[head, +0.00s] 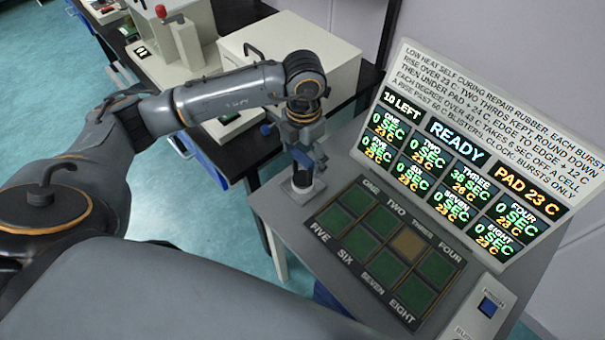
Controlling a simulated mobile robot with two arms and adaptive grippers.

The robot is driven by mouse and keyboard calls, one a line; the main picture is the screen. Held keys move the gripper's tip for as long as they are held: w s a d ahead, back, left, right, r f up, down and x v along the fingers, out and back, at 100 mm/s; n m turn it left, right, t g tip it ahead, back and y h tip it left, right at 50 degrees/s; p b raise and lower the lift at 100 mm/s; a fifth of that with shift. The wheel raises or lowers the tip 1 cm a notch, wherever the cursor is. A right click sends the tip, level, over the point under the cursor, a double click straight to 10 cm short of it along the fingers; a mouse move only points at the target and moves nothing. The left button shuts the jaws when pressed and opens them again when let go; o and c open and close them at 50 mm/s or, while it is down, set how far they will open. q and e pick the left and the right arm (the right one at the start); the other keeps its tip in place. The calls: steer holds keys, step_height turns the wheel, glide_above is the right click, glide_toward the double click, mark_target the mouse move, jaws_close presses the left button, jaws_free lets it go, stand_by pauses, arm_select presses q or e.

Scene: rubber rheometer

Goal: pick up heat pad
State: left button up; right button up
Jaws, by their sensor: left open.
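My left gripper (306,160) points down at the near left corner of the grey bench. It is open, with its fingers around or just above a small dark upright piece (302,179) on a pale base (297,190). This piece may be the heat pad or its handle; the gripper hides part of it, and I cannot tell whether the fingers touch it. The dark cell board (357,272) lies to its right, with cells labelled ONE to EIGHT. Cell THREE (408,244) is tan; the others are green. My right gripper is not in view.
A tilted display (460,150) behind the board reads READY, 10 LEFT, PAD 23 C; THREE shows 36 SEC, 26 C. A box with a blue button (487,307) stands at the right. A cream machine (300,45) on a black bench stands behind my left arm.

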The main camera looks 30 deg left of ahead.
mark_target(303, 178)
arm_select(q)
step_height(303, 178, down, 5)
steer(key=shift+w+a+r+p, duration=0.1)
steer(key=shift+a+r+p, duration=0.05)
steer(key=shift+p, duration=0.85)
steer(key=shift+f, duration=0.55)
jaws_close()
steer(key=shift+w+r, duration=0.1)
